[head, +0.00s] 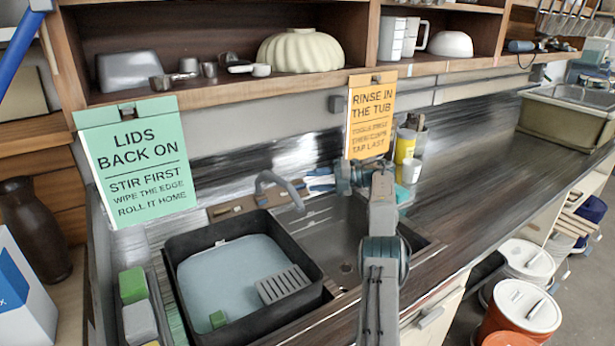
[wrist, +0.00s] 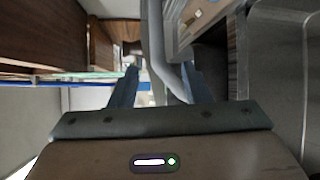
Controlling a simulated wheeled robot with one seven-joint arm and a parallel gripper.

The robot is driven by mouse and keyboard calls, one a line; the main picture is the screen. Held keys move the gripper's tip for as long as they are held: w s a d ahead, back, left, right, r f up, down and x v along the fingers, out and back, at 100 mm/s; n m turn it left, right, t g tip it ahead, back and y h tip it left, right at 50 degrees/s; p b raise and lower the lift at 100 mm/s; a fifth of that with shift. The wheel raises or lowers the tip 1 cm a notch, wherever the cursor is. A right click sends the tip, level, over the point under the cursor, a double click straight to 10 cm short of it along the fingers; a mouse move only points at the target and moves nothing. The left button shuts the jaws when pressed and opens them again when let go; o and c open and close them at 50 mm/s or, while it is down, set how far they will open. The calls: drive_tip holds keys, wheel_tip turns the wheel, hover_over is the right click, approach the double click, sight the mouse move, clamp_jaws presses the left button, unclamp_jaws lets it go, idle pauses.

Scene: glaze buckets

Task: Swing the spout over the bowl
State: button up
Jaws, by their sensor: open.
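The grey curved spout (head: 272,178) rises behind the sink, and its tip hangs near the border between the black tub and the steel bowl (head: 345,262). I cannot tell exactly what lies below the tip. My gripper (head: 318,183) is just right of the spout, above the back of the bowl, with its jaws open. In the wrist view the spout (wrist: 156,50) runs between the two open fingers (wrist: 158,88), closer to the right one. Whether a finger touches it is unclear. My arm hides part of the bowl.
The black tub (head: 178,270) of pale water stands left of the bowl, with a slotted grey piece inside. Green and orange signs (head: 371,118) hang from the shelf above. A yellow container (head: 404,146) and cups stand behind right.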

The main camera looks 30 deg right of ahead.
drive_tip(key=shift+s+d+r+p, duration=0.25)
drive_tip(key=shift+s+d+p, duration=0.15)
drive_tip(key=shift+p, duration=0.35)
